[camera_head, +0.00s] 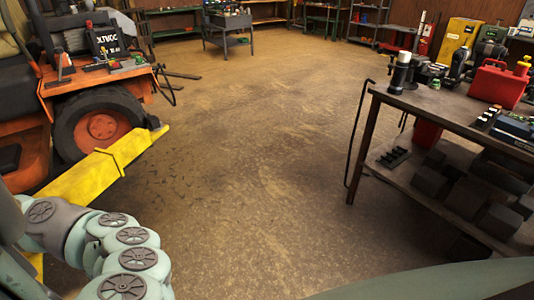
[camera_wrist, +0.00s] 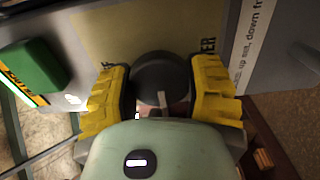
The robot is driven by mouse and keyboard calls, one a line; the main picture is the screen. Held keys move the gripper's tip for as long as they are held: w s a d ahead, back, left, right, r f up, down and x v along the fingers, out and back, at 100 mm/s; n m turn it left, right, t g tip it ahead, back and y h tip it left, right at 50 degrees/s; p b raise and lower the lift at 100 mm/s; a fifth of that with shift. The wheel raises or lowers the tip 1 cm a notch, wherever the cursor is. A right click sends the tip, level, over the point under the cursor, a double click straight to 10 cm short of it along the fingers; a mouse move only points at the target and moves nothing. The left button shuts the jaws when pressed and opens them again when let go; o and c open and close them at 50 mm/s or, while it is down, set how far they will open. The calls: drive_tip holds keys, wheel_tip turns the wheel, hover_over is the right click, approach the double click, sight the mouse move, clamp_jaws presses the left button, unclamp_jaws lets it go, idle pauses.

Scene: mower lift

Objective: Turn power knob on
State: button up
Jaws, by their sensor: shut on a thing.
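The dark round power knob (camera_wrist: 158,68) shows in the wrist view on a grey and tan panel (camera_wrist: 108,38). A pale pointer mark is at its lower edge. My gripper (camera_wrist: 163,95) has its yellow-padded fingers on the left and right sides of the knob and is shut on it. The fingers partly cover the lettering around the knob. A green block-like button (camera_wrist: 32,66) sits on the panel to the left. In the head view my gripper and the knob are out of sight.
An orange mower (camera_head: 105,125) stands at the left with a yellow lift arm (camera_head: 95,172) beside it. A cluttered workbench (camera_head: 445,112) stands at the right. The brown floor (camera_head: 265,120) between them is clear.

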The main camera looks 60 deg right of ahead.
drive_tip(key=o, duration=1.2)
drive_tip(key=shift+o, duration=0.2)
drive_tip(key=v, duration=1.2)
drive_tip(key=shift+r, duration=0.1)
